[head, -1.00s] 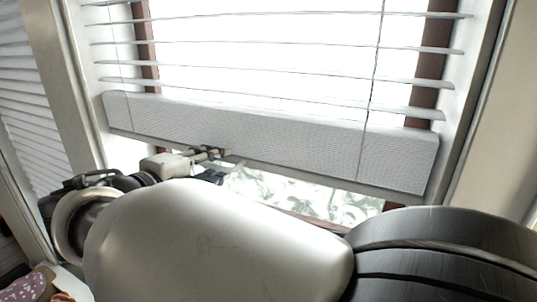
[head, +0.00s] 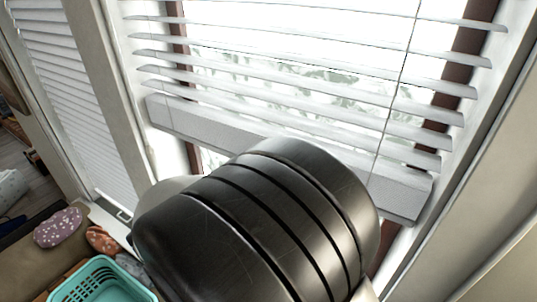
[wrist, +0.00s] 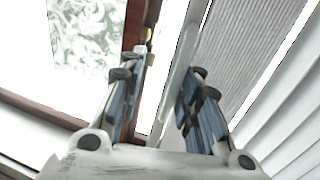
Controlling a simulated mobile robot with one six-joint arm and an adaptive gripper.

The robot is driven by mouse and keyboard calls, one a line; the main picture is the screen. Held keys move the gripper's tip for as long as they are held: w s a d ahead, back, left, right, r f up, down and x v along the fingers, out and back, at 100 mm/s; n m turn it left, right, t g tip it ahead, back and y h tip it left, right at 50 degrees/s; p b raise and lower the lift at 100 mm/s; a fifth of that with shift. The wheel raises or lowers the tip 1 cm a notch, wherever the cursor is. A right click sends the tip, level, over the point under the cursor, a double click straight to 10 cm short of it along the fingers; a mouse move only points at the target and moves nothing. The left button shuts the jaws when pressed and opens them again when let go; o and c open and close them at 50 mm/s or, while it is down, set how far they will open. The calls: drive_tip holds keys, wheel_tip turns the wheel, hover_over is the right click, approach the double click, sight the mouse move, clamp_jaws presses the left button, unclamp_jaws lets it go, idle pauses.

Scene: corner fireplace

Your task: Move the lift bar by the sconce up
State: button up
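The lift bar (head: 208,124) is the thick pale textured rail at the bottom of the white window blind. In the head view my dark arm covers part of its lower middle. In the wrist view its textured face (wrist: 252,52) runs diagonally at the upper right, with a pale smooth edge strip beside it. My gripper (wrist: 169,66) is open, its two blue-grey fingers apart. The pale strip passes through the gap between the fingers as seen from the wrist; contact cannot be told. My gripper is hidden in the head view. No sconce shows.
White slats (head: 300,75) hang above the bar, inside a brown-edged window frame (head: 470,40). A second blind (head: 75,95) is at the left. A teal basket (head: 105,280) and a spotted purple item (head: 58,228) lie at lower left.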

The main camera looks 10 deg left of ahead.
wheel_tip(320, 180, down, 13)
drive_tip(key=b, duration=0.2)
drive_tip(key=shift+f, duration=0.15)
idle(0.4)
drive_tip(key=p+v, duration=0.2)
drive_tip(key=v, duration=1.8)
idle(1.1)
drive_tip(key=shift+a, duration=0.1)
